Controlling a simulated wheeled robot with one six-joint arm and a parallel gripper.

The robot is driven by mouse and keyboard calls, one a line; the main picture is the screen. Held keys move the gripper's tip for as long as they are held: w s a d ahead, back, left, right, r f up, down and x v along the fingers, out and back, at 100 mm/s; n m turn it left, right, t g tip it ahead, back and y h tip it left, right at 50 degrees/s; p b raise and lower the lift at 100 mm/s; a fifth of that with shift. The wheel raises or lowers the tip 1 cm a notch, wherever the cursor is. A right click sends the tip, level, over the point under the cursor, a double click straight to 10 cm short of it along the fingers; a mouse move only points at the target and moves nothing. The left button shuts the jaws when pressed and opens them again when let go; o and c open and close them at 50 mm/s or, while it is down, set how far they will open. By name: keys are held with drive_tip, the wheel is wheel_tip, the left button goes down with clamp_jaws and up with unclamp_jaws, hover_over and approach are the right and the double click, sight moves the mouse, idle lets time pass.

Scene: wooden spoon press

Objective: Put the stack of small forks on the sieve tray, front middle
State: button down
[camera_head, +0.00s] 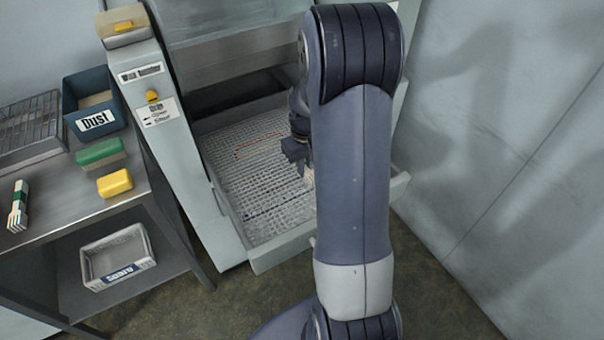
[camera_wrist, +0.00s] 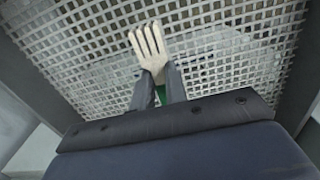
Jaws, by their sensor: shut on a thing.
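In the wrist view, my gripper (camera_wrist: 158,92) is shut on the stack of small forks (camera_wrist: 149,50), pale wood with the tines pointing away from me. A bit of green shows between the fingers below the forks. The sieve tray (camera_wrist: 215,50) lies beneath, a light mesh with square holes. In the head view, the sieve tray (camera_head: 250,185) is in the open drawer of the machine, and my gripper (camera_head: 303,165) is over its right part, partly hidden by my arm. The forks (camera_head: 308,178) show only as a small pale patch there. I cannot tell whether they touch the mesh.
A steel table at left holds a blue dust bin (camera_head: 95,100), a green block (camera_head: 100,152), a yellow block (camera_head: 115,183), a striped bundle (camera_head: 18,206) and a wire rack (camera_head: 30,125). A grey bin (camera_head: 118,258) sits on the lower shelf. A wall stands at right.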

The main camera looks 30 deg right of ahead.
sight(305, 184)
drive_tip(key=shift+f, duration=2.25)
drive_tip(key=shift+f+b, duration=0.2)
drive_tip(key=shift+b, duration=0.1)
drive_tip(key=c, duration=1.4)
unclamp_jaws()
drive_tip(key=shift+c, duration=0.2)
wheel_tip(305, 184, up, 12)
drive_tip(key=shift+r+p, duration=0.25)
drive_tip(key=shift+p, duration=0.35)
